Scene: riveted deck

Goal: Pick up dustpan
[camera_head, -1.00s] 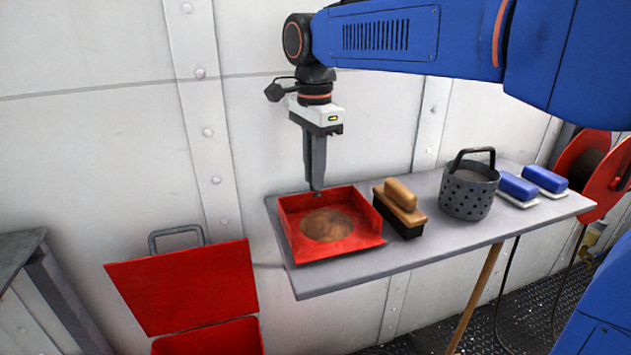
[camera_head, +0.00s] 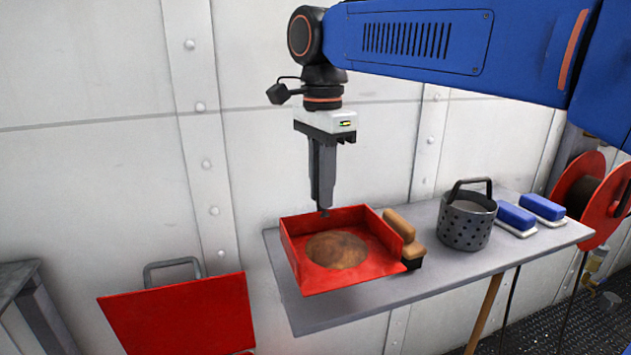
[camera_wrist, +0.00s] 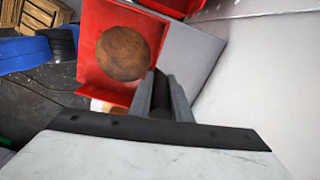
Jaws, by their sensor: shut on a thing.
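The red dustpan (camera_head: 376,267) has a brown, rusty-looking round patch on its floor. My gripper (camera_head: 324,212) points down and is shut on the dustpan's back edge. The dustpan looks raised a little above the grey table and partly hides the wooden-handled brush behind it. In the wrist view the dustpan (camera_wrist: 98,72) lies just beyond my gripper's fingers (camera_wrist: 160,95). The exact grip spot is hidden by the fingers.
On the table (camera_head: 350,308) stand a brush (camera_head: 400,226), a perforated grey bucket (camera_head: 467,220) and two blue-handled brushes (camera_head: 517,218). A red box lid (camera_head: 180,318) stands open at lower left. A riveted white wall (camera_head: 90,160) is close behind.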

